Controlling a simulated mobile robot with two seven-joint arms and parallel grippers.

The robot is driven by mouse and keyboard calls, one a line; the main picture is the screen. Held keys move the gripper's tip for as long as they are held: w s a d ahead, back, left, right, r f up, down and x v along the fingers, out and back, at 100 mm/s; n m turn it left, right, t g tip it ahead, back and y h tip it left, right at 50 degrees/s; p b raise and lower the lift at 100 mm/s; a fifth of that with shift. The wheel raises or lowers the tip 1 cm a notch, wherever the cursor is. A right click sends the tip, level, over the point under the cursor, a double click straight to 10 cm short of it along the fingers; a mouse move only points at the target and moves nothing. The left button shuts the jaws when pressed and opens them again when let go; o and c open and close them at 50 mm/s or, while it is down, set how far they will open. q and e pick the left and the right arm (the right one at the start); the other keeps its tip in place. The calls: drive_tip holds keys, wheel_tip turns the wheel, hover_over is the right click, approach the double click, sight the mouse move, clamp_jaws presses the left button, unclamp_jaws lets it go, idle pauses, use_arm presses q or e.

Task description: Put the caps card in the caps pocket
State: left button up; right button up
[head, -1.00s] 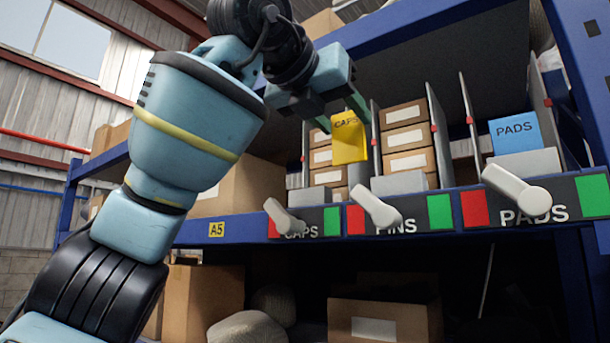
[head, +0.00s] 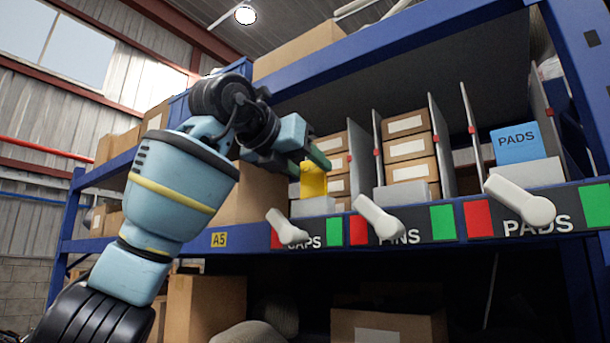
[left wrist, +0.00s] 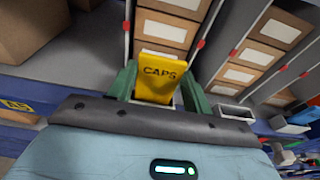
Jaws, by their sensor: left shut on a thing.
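The yellow caps card (head: 313,182) is held upright between the green fingers of my left gripper (head: 314,162). In the left wrist view the card (left wrist: 158,75) faces me with its CAPS lettering, between the two fingers (left wrist: 155,88). The grey caps pocket (head: 313,207) stands at the front of the caps bay, behind the CAPS label (head: 304,243). The card hangs just above the pocket in the head view; I cannot tell whether its lower edge is inside. My gripper body hides that place in the left wrist view. My right gripper is not in view.
Thin upright dividers (head: 366,165) flank the bays, with stacked cartons (head: 408,148) behind. White levers (head: 288,229) stick out from the shelf's front rail. A blue pads card (head: 516,144) stands in its grey pocket at right. The pins pocket (left wrist: 236,112) is empty.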

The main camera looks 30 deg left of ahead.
use_arm(q)
drive_tip(key=shift+f, duration=1)
drive_tip(key=o, duration=1)
drive_tip(key=shift+a+f, duration=0.1)
drive_tip(key=shift+f, duration=0.05)
drive_tip(key=shift+c, duration=0.2)
drive_tip(key=shift+s+r, duration=0.2)
drive_tip(key=shift+r, duration=0.05)
drive_tip(key=d+v, duration=0.1)
drive_tip(key=v, duration=1)
drive_tip(key=shift+s+a, duration=0.25)
drive_tip(key=shift+a, duration=0.2)
drive_tip(key=shift+r, duration=0.1)
